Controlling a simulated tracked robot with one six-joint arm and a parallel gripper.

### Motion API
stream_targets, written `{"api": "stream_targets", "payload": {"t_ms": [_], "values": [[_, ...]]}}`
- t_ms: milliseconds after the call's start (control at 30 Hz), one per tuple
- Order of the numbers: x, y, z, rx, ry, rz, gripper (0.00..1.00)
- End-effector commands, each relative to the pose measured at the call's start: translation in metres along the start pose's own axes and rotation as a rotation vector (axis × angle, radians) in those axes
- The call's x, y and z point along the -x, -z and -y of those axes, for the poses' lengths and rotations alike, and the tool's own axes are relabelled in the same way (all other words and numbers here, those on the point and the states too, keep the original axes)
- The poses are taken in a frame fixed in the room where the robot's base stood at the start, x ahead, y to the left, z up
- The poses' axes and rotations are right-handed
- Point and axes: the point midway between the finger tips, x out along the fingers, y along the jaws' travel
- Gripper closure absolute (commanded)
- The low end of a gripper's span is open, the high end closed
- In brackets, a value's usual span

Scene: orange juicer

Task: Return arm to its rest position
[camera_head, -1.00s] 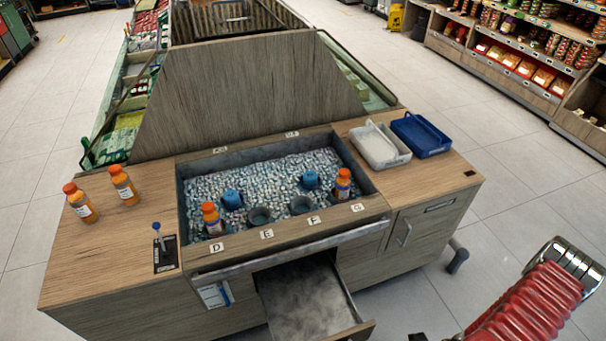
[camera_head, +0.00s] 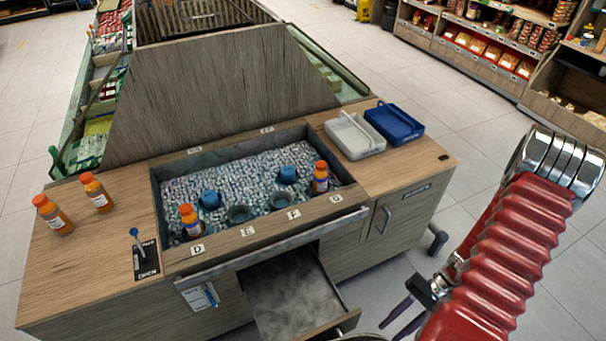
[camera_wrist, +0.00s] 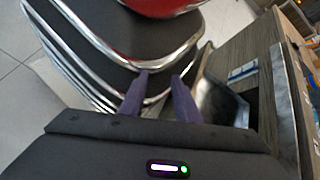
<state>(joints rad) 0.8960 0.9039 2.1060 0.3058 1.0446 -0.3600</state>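My arm (camera_head: 510,235), red and ribbed with chrome rings, reaches up along the right side of the head view. My gripper (camera_head: 388,330) shows low in that view, in front of the counter and right of the open drawer (camera_head: 300,300). In the wrist view my gripper's two purple fingers (camera_wrist: 159,76) stand apart with nothing between them. Chrome-edged dark parts of my own body lie close behind them. The drawer also shows in the wrist view (camera_wrist: 222,97), to the right of the fingers.
The wooden counter (camera_head: 90,265) holds an ice bin (camera_head: 245,175) with orange bottles and blue cups. Two more bottles (camera_head: 97,192) stand at left. A white tray (camera_head: 352,137) and a blue tray (camera_head: 395,122) sit at right. Floor right of the counter is clear.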

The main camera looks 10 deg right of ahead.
Motion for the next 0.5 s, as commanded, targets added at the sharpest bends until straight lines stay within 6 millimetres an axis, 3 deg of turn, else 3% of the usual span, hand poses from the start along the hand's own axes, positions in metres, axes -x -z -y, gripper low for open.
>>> {"api": "stream_targets", "payload": {"t_ms": [500], "values": [[0.068, -0.035, 0.047, 0.056, -0.224, -0.207, 0.71]]}}
